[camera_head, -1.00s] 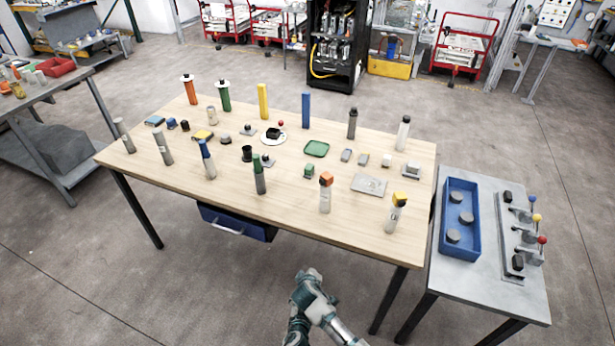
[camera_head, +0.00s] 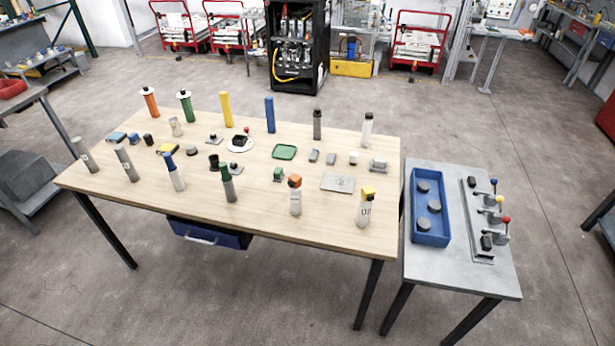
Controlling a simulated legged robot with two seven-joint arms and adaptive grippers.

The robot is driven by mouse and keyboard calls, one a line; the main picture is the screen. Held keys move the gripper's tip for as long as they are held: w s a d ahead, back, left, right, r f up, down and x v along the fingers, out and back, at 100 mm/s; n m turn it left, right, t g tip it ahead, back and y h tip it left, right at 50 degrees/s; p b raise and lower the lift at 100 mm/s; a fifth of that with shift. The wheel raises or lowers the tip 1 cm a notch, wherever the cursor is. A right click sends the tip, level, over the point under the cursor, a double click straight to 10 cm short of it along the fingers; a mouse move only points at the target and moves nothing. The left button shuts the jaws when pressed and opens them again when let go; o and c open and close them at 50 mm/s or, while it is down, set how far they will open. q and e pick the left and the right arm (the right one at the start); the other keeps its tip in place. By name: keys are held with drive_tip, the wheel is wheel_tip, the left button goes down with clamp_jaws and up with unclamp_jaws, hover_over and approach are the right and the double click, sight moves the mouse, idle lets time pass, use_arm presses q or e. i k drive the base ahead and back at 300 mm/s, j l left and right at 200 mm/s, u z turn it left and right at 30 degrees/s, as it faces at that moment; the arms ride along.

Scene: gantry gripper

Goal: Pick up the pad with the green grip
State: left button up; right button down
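A small block with a green top (camera_head: 278,174) stands on the wooden table (camera_head: 130,200), just in front of a flat green tray (camera_head: 284,152). It looks like the pad with the green grip, but it is too small to be sure. A taller grey cylinder with a green top (camera_head: 228,183) stands to its left, nearer the front edge. Neither of my grippers is in view.
Bottles and posts crowd the table, including an orange-capped bottle (camera_head: 295,194) and a yellow-capped bottle (camera_head: 365,207) at the front. A grey side table (camera_head: 459,275) on the right holds a blue tray (camera_head: 416,233) and levers. Floor in front is clear.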

sight(278, 173)
drive_tip(key=j+z, duration=0.15)
drive_tip(key=z, duration=0.25)
drive_tip(key=i+j+z, duration=0.1)
drive_tip(key=z, duration=0.35)
drive_tip(key=j+z, duration=0.5)
drive_tip(key=z, duration=0.35)
drive_tip(key=j+z, duration=0.2)
drive_tip(key=z, duration=0.2)
